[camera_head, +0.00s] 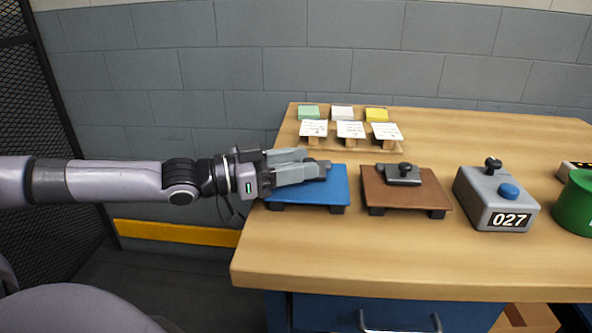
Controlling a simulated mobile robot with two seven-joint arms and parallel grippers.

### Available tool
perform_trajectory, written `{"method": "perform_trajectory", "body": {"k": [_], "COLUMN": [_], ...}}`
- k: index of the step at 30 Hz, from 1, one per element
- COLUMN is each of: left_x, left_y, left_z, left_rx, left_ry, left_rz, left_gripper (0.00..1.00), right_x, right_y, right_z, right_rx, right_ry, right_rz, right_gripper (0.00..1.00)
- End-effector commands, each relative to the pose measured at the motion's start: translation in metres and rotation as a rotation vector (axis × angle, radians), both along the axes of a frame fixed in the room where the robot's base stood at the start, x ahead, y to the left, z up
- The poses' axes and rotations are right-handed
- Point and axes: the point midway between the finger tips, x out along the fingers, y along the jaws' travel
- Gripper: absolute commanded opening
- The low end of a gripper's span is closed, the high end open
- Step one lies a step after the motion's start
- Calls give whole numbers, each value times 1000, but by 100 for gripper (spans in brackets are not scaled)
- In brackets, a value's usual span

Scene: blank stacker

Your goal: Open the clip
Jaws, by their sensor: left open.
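My left gripper (318,164) reaches in from the left, over a blue board (335,188) on short dark feet at the table's left end. Its two grey fingers point right and are apart. A small dark part shows at the fingertips; it may be a clip on the blue board, but the fingers hide most of it, and I cannot tell whether they touch it. A brown board (410,192) to the right carries a dark grey clip (403,175) with a black knob, lying flat on it. My right gripper is out of view.
A grey box (497,205) with a blue button and the label 027 stands right of the brown board. A green round object (576,203) is at the right edge. Green, white and yellow blanks with cards stand at the back. The wooden table's (400,258) front strip is clear.

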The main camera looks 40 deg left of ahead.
Motion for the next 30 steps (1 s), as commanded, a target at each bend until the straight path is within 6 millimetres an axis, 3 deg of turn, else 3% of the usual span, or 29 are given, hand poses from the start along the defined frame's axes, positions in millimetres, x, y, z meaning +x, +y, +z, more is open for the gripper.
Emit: {"method": "perform_trajectory", "body": {"k": [8, 12, 30], "left_x": [0, 0, 2], "left_y": [0, 0, 0], "left_z": [1, 1, 5], "left_rx": [1, 1, -28], "left_ry": [-1, -1, 45], "left_rz": [-1, -1, -1], "left_gripper": [45, 0, 0], "right_x": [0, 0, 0], "right_y": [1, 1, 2], "right_z": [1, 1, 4], "right_rx": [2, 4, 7], "right_ry": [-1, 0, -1], "right_rz": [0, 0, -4], "right_gripper": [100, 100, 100]}}
